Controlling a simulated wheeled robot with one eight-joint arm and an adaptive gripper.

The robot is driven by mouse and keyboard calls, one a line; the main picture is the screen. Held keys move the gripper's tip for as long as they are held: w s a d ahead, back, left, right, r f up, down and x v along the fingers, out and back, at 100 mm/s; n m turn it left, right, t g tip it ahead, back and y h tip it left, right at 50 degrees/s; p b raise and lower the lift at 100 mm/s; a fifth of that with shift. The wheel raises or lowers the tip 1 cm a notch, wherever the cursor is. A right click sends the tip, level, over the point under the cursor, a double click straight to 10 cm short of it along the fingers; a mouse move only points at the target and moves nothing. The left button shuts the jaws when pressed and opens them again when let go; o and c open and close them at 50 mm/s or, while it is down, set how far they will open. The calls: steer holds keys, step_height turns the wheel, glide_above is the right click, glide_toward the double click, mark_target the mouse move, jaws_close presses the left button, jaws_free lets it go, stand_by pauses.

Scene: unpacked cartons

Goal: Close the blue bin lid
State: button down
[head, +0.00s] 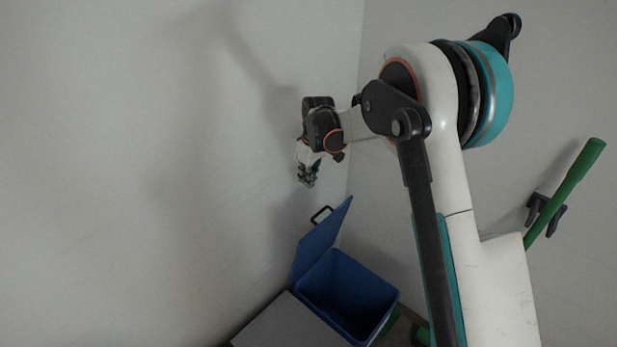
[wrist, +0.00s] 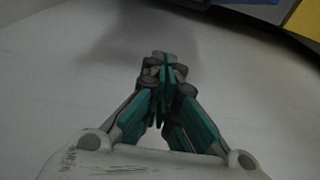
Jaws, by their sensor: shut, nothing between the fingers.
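The blue bin (head: 345,290) stands in the corner, low in the head view, with its top open and its dark inside showing. Its blue lid (head: 321,240) is raised on the left side of the bin, tilted up near the wall, with a black handle (head: 321,214) at its upper edge. My gripper (head: 307,184) is above the lid and apart from it, close to the left wall, pointing down. In the wrist view my gripper (wrist: 165,62) has its fingertips together and empty. A blue piece at the top of the wrist view (wrist: 250,2) may be part of the bin or lid.
A grey flat-topped box (head: 283,322) stands at the left of the bin. A green pole (head: 567,192) sits in a dark wall holder (head: 546,213) at the right. A yellow surface (wrist: 304,18) shows in the wrist view. The left wall is bare.

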step_height(320, 180, down, 8)
steer(key=s+d+b, duration=0.2)
steer(key=b, duration=0.1)
steer(key=shift+r, duration=0.25)
